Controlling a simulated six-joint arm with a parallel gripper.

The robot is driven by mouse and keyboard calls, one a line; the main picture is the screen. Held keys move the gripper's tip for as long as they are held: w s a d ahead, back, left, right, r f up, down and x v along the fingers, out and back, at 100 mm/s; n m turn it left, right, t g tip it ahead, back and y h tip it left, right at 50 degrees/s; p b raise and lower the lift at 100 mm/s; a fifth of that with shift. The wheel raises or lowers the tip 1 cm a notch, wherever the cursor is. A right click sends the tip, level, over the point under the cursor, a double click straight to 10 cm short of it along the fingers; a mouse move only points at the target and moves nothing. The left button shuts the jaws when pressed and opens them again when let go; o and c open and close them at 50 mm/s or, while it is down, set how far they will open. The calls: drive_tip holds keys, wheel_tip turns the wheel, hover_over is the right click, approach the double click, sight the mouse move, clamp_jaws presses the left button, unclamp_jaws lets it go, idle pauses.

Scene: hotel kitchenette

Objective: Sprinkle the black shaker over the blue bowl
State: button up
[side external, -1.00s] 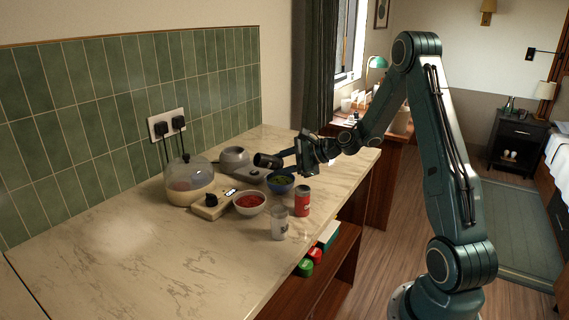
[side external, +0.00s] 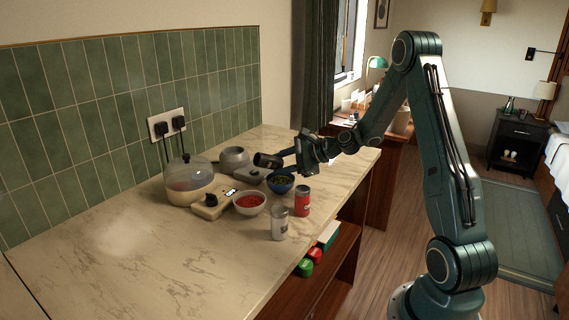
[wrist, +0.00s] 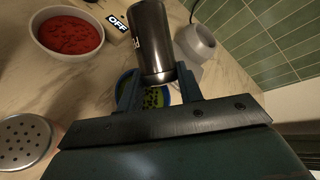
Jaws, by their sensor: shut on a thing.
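My gripper (side external: 289,157) is shut on the black shaker (side external: 266,160) and holds it in the air, tipped close to horizontal. The shaker also shows in the wrist view (wrist: 151,38), between my fingers, with part of a pale label. The blue bowl (side external: 281,187) stands on the counter just below the gripper and shaker. In the wrist view the shaker and fingers hide most of the bowl; its green contents (wrist: 154,98) with dark specks show below the shaker's near end.
A white bowl of red food (side external: 249,204), a red can-like shaker (side external: 302,201) and a silver shaker (side external: 279,224) stand close by. A domed cooker (side external: 188,184), an OFF-marked block (wrist: 118,21) and a grey round appliance (side external: 234,158) are behind. The counter's front left is clear.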

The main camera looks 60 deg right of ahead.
sight(275, 157)
drive_tip(key=shift+r, duration=0.1)
idle(0.3)
drive_tip(key=shift+r, duration=0.5)
drive_tip(key=shift+f, duration=0.65)
drive_tip(key=shift+w+a+r+n+g+h, duration=0.3)
drive_tip(key=shift+w+a+n+g+h, duration=0.1)
drive_tip(key=shift+a+n+g, duration=0.2)
drive_tip(key=shift+w+a+r+n+g+h, duration=0.1)
drive_tip(key=shift+a+r+n+g+h, duration=0.05)
drive_tip(key=shift+r+n+g+h, duration=0.45)
drive_tip(key=shift+r+g+h, duration=0.1)
drive_tip(key=shift+r+h, duration=0.25)
drive_tip(key=shift+r+g+h, duration=0.3)
drive_tip(key=shift+r+h, duration=0.25)
drive_tip(key=shift+r, duration=0.3)
